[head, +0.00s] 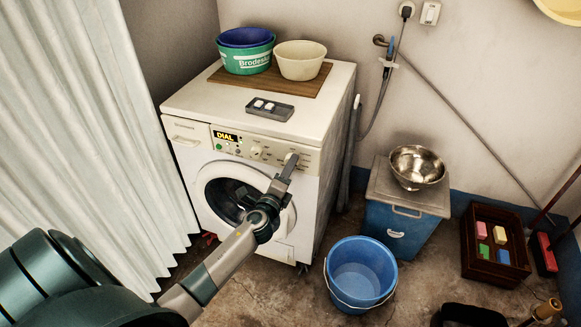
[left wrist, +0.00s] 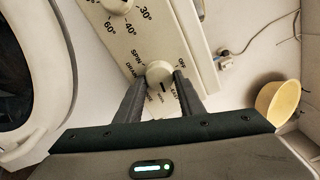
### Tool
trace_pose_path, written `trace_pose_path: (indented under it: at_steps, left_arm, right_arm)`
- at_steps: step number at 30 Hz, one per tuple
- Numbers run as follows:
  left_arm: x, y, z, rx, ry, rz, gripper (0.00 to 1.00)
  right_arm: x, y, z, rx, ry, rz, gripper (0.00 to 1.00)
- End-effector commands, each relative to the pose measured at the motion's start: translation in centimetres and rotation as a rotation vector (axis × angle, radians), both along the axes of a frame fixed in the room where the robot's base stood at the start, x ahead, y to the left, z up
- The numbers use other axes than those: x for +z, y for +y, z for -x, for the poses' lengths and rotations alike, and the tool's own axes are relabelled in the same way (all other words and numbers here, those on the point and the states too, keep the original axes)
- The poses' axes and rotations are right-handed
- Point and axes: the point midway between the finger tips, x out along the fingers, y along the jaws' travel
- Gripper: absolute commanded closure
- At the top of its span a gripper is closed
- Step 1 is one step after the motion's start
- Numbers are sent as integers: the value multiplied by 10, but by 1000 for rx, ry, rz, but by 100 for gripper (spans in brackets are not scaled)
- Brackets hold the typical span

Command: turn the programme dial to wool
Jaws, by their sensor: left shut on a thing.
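The programme dial (left wrist: 159,74) is a round cream knob at the panel's right end. My left gripper (head: 291,160) is at that end, and in the left wrist view its two dark fingers (left wrist: 157,90) are shut on the dial from both sides. Labels OFF, SPIN and DRAIN show around the dial; those below are partly hidden by the fingers. I cannot read where the dial points. My right gripper is not in view.
A temperature knob (left wrist: 117,5) sits beside the dial. A soap dish (head: 265,109), basins (head: 300,60) and a board stand on the machine. A blue bucket (head: 361,275) and blue bin (head: 400,225) stand to the right, a white curtain (head: 95,130) to the left.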

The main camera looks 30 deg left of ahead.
Motion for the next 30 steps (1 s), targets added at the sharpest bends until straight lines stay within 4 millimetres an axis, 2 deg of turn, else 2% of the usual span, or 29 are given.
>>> trace_pose_path:
  at_steps: [6, 15, 30]
  left_arm:
    - [-1, 0, 0, -2, 46, -186, 87]
    - [-1, 0, 0, -2, 87, -359, 87]
    - [-2, 0, 0, -2, 99, -411, 87]
  right_arm:
    - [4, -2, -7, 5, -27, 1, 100]
    - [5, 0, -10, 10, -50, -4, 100]
    - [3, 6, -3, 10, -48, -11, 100]
